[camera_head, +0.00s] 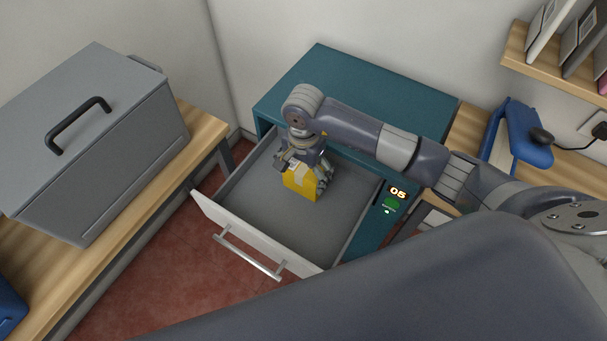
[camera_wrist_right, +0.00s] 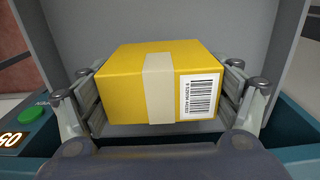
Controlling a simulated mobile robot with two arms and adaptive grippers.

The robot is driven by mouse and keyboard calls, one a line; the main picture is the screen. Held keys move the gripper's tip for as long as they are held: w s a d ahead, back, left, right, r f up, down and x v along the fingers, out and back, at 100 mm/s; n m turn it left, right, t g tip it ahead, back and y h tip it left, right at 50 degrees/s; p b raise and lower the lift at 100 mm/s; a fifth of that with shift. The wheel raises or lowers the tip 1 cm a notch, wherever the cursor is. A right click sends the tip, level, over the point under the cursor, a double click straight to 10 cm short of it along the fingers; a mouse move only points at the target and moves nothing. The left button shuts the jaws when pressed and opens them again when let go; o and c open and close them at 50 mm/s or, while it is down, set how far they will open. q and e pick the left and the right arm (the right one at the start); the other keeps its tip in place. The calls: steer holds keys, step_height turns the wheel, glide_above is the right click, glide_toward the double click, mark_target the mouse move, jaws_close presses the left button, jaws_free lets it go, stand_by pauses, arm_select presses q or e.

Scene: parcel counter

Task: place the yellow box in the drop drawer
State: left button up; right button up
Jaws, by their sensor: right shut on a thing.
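The yellow box (camera_head: 299,184) is inside the outline of the open drop drawer (camera_head: 335,212) in the head view. In the right wrist view the yellow box (camera_wrist_right: 128,72) has a pale tape strip and a white barcode label. My right gripper (camera_head: 306,172) is shut on the box, with a finger on either side of it in the right wrist view (camera_wrist_right: 160,95). The grey drawer floor lies behind the box; I cannot tell whether the box touches it. The drawer is pulled out from the teal cabinet (camera_head: 350,85). My left gripper is not in view.
A grey lidded case (camera_head: 95,140) stands on a wooden bench at the left. The cabinet front has a "05" display (camera_head: 397,193) and a green button (camera_head: 391,204). A blue device (camera_head: 525,135) and a shelf (camera_head: 560,60) are at the right. Most of the drawer floor is clear.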

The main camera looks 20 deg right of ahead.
steer(key=shift+w+d, duration=0.1)
steer(key=shift+w, duration=0.2)
step_height(320, 180, down, 3)
steer(key=shift+w+f+p, duration=0.1)
steer(key=shift+p, duration=0.35)
steer(key=shift+f, duration=0.15)
steer(key=shift+d, duration=0.1)
steer(key=shift+f, duration=0.1)
steer(key=shift+f, duration=0.15)
steer(key=o, duration=1.2)
steer(key=shift+c, duration=0.2)
